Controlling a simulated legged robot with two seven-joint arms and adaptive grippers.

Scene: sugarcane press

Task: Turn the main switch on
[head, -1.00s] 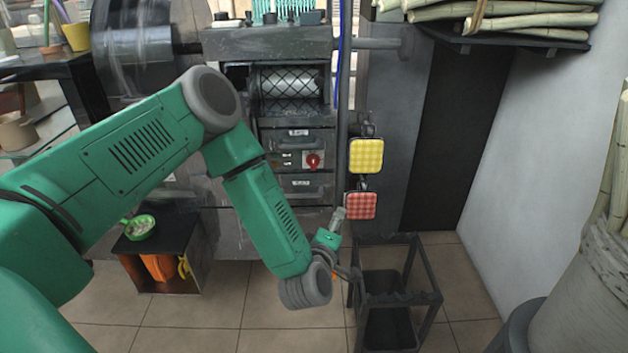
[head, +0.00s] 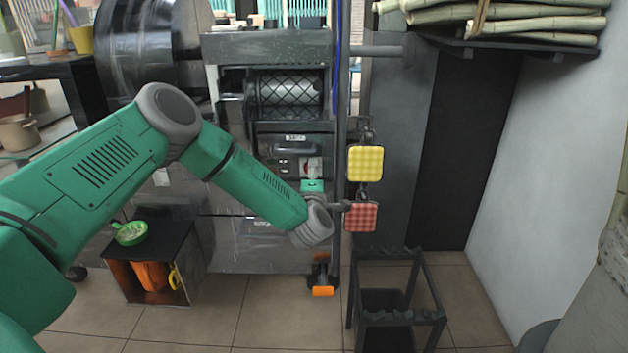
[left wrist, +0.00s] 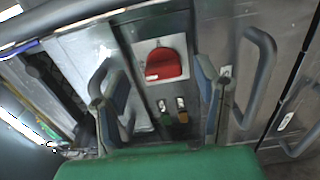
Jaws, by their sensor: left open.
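The main switch is a red rotary knob on a pale plate on the press's front panel. In the head view the red switch (head: 311,168) is partly hidden behind my left gripper (head: 312,184). In the left wrist view the red switch (left wrist: 163,64) lies ahead, between and beyond the open fingers of my left gripper (left wrist: 155,90). The fingers stand apart on either side and do not appear to touch it. My right gripper is not in view.
Drawer handles (left wrist: 258,75) flank the switch panel. Yellow (head: 365,163) and red (head: 361,216) checked pads hang right of the pole. A black rack (head: 398,300) stands on the floor. A low box (head: 190,262) sits at left.

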